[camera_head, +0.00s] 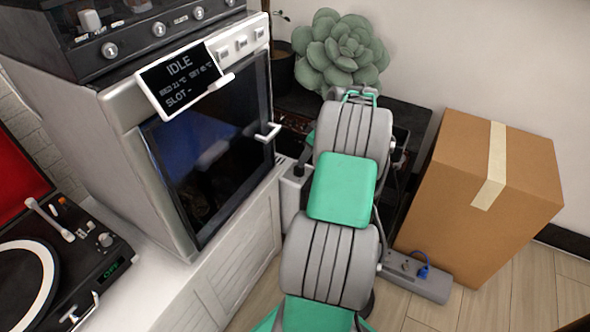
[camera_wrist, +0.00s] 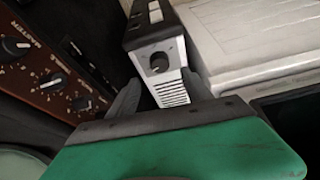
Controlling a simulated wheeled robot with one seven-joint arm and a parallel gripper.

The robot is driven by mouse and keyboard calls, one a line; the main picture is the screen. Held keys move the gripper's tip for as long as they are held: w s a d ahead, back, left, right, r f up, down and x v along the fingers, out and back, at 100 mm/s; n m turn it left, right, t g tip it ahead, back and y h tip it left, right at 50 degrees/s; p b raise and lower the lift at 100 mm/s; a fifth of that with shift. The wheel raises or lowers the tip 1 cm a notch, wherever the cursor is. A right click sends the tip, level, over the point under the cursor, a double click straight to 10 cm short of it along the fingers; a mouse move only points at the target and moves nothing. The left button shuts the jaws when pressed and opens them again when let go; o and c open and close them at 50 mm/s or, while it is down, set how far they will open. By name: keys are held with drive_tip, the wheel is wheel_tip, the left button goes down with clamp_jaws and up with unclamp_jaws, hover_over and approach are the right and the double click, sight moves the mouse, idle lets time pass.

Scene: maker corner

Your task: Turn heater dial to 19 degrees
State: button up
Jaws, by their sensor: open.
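A small white heater (camera_wrist: 171,76) with a dark top and a slotted grille stands in the upper middle of the wrist view. Its round dark dial (camera_wrist: 158,62) is on the upper front face; the setting is too small to read. My gripper (camera_wrist: 161,90) is open, its grey fingers partly visible at either side of the heater's lower front, below the dial in the picture. I cannot tell whether they touch it. In the head view a narrow pale box, probably the heater (camera_head: 292,196), shows left of my arm; the dial cannot be made out and my gripper is hidden.
An oven-like machine (camera_head: 207,150) with an "IDLE" sign (camera_head: 182,80) stands left of my arm. A brown panel with black knobs (camera_wrist: 50,60) is left of the heater. A cardboard box (camera_head: 480,200) and a power strip (camera_head: 415,275) are on the right. A plant (camera_head: 340,50) is behind.

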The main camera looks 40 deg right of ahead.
sight(299, 168)
drive_tip(key=b+x, duration=0.3)
drive_tip(key=x, duration=0.5)
drive_tip(key=shift+c, duration=0.2)
clamp_jaws()
